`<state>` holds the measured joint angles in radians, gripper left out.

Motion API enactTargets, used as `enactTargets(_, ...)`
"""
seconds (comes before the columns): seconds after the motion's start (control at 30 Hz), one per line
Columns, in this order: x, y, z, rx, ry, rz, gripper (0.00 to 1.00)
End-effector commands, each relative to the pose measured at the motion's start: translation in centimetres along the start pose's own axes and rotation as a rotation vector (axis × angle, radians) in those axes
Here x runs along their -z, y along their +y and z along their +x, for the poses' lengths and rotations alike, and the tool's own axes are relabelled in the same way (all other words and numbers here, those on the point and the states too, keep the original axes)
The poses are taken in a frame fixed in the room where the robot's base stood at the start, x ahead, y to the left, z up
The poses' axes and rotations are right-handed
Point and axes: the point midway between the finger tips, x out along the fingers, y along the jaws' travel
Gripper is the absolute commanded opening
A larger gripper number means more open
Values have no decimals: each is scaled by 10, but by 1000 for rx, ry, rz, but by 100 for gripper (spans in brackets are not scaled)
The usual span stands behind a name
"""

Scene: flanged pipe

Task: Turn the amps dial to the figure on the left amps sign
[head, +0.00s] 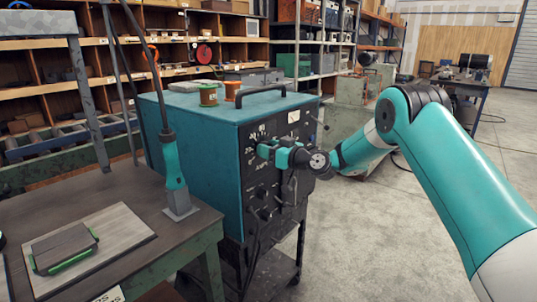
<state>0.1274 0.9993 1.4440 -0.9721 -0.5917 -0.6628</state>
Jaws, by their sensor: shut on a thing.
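My gripper (265,151) reaches in from the right and is shut on the amps dial on the dark front panel (285,137) of the teal welding machine (200,130). The gripper hides most of the dial, so its pointer cannot be seen. White figures ring the dial, with lettering below it; they are too small to read surely. A white sign (108,296) with dark letters is at the bench's front edge. It is cut off by the bottom of the head view and its figure cannot be read.
More knobs (263,203) sit below the dial. A bench (150,232) on the left carries a plate with a green-edged block (64,249) and a standing teal torch (172,165). Open floor lies to the right.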

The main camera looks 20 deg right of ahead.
Motion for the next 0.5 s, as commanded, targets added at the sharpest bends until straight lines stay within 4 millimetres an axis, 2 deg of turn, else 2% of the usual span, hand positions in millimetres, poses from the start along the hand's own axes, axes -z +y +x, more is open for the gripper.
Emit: enactTargets(0.5, -1, 2, 0, -1, 0, 472, 20)
